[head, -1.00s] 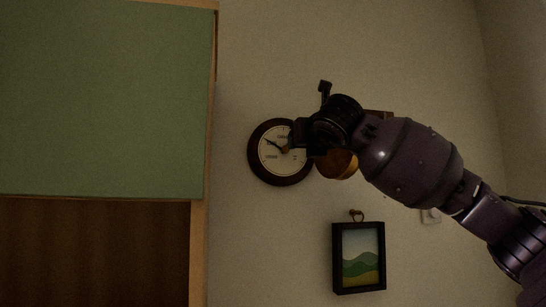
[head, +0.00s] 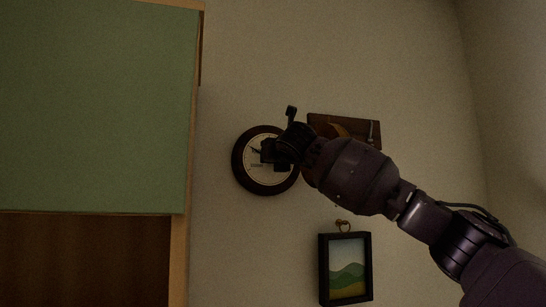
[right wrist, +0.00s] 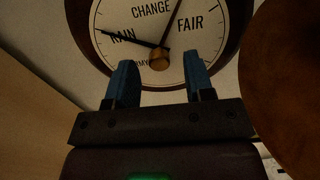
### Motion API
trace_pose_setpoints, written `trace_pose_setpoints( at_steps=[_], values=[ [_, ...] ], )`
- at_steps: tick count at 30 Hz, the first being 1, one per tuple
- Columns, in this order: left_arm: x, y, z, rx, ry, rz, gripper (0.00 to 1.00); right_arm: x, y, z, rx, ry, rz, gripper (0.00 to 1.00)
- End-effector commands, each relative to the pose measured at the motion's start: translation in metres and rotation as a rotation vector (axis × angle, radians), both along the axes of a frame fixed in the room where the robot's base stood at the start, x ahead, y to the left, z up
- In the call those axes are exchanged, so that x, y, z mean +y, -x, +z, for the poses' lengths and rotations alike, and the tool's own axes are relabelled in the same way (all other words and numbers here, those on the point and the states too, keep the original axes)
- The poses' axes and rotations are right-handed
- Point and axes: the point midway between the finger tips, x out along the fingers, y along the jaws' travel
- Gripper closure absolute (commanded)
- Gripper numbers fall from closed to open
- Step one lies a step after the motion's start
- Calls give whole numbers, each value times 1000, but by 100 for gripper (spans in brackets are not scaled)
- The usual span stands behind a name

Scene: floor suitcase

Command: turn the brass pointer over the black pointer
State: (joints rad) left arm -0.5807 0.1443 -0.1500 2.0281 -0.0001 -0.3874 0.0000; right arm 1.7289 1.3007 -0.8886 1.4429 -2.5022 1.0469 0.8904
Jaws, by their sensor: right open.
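A round dial with a dark rim (head: 239,166) hangs on the wall, and its pale face (right wrist: 118,52) reads RAIN, CHANGE and FAIR in the right wrist view. The black pointer (right wrist: 121,37) points up-left across RAIN. A thin dark brownish pointer, seemingly the brass one (right wrist: 172,22), points up-right between CHANGE and FAIR. A brass knob (right wrist: 155,63) sits at the dial's centre. My right gripper (head: 268,152) is in front of the dial, open and empty. Its blue fingertips (right wrist: 159,67) are on either side of the knob in the picture; contact cannot be told. My left gripper is out of view.
A green panel (head: 95,105) on a wooden frame stands at left. A wooden wall piece (head: 350,127) is partly hidden behind my right arm. A rounded brown object (right wrist: 285,80) is close at right in the wrist view. A framed landscape (head: 345,268) hangs below.

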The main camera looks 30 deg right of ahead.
Motion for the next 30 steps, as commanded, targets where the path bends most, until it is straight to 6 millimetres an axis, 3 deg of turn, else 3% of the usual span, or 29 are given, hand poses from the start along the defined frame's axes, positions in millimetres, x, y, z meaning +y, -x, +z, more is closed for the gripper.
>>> trace_pose_setpoints(
  at_steps=[6,16,26,30],
  values=[
    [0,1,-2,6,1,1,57,-4,-14,0,0,0,-1,52],
    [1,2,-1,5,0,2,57,-4,-16,-1,1,2,0,52],
    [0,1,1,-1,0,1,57,-5,-16,-1,0,1,0,100],
    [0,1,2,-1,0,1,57,-5,-16,-1,2,7,0,100]
  ],
)
